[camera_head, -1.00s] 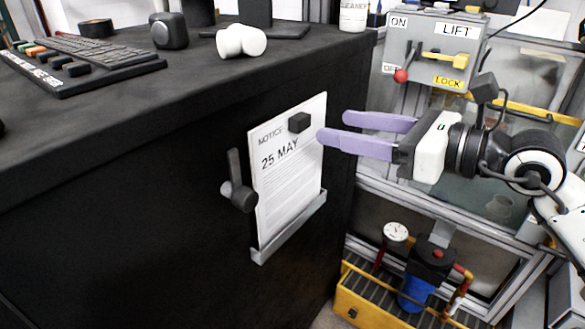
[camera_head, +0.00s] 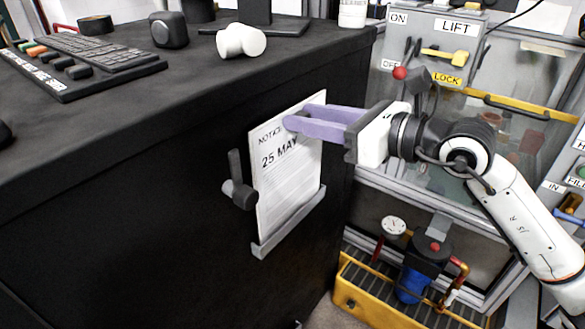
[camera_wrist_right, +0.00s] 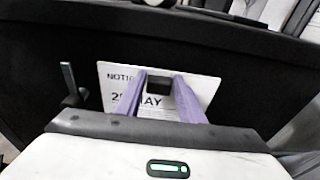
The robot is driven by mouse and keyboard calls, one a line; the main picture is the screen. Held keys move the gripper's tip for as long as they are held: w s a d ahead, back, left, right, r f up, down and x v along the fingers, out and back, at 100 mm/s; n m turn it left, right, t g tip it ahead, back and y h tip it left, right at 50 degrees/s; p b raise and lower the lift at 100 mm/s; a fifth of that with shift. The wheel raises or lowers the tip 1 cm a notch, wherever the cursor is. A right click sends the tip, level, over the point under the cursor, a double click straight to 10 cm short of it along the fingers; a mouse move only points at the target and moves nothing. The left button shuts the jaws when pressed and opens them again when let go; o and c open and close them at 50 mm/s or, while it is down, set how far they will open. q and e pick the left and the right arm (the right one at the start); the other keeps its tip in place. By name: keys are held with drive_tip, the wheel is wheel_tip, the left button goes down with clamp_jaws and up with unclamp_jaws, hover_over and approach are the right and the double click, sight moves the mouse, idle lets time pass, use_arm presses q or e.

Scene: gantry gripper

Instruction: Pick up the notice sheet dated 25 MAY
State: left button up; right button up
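The white notice sheet (camera_head: 285,190), marked NOTICE and 25 MAY, stands upright against the black side of the bench, its lower edge at a grey ledge (camera_head: 290,226). It also shows in the right wrist view (camera_wrist_right: 117,82). My right gripper (camera_head: 290,116) reaches in from the right, its two lilac fingers over the sheet's upper part. In the right wrist view the fingers (camera_wrist_right: 160,78) stand apart, on either side of a small black block (camera_wrist_right: 158,84) at the sheet's top. I cannot tell whether they press on it. My left gripper is not in view.
A dark lever or knob (camera_head: 238,188) sticks out just left of the sheet. The bench top (camera_head: 120,120) holds a keyboard (camera_head: 85,65) and a white fitting (camera_head: 241,41). A yellow crate (camera_head: 375,305) stands low at the right, below the LIFT panel (camera_head: 430,40).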

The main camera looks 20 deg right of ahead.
drive_tip(key=c, duration=0.7)
clamp_jaws()
drive_tip(key=shift+r, duration=0.1)
